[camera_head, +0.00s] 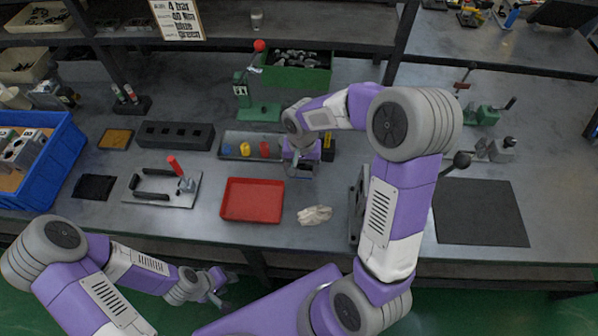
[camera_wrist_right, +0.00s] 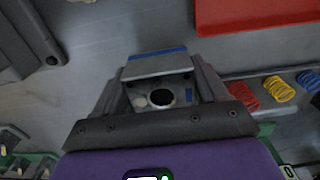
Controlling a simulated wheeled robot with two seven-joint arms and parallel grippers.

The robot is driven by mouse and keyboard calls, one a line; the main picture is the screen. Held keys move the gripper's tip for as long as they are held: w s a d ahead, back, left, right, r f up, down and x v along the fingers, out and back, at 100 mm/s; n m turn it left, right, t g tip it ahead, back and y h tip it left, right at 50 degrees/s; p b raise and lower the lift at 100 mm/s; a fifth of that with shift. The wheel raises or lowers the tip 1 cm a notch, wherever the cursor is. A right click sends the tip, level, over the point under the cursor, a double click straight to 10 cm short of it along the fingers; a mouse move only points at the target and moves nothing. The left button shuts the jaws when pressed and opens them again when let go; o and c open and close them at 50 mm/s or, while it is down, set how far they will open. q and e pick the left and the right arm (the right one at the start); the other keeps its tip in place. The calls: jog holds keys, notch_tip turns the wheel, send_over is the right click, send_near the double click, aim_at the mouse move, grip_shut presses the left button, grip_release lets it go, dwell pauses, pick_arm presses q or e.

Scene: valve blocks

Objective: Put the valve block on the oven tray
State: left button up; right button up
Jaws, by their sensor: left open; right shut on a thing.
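My right gripper (camera_head: 299,166) is shut on a grey metal valve block (camera_wrist_right: 157,68) with a dark round hole and blue markings, held between the fingers in the right wrist view. In the head view the gripper hides most of the block, so I cannot tell whether it touches the bench. A red rectangular tray (camera_head: 252,199) lies empty on the bench to the left of this gripper; its edge also shows in the wrist view (camera_wrist_right: 255,17). I cannot tell whether this is the oven tray. My left gripper (camera_head: 217,287) is open and empty, in front of the bench.
A metal tray (camera_head: 228,138) with coloured springs is beside the right gripper. A blue bin (camera_head: 62,165) holds grey blocks at the left. A toggle clamp plate (camera_head: 140,183), white gloves (camera_head: 314,215) and a green press (camera_head: 262,112) stand around. A dark mat (camera_head: 480,213) is clear.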

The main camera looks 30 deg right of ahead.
aim_at(301, 174)
jog(key=shift+w+f+b, duration=0.1)
jog(key=shift+f+b, duration=0.3)
jog(key=shift+f, duration=1.25)
jog(key=shift+f, duration=0.1)
jog(key=o, duration=1.4)
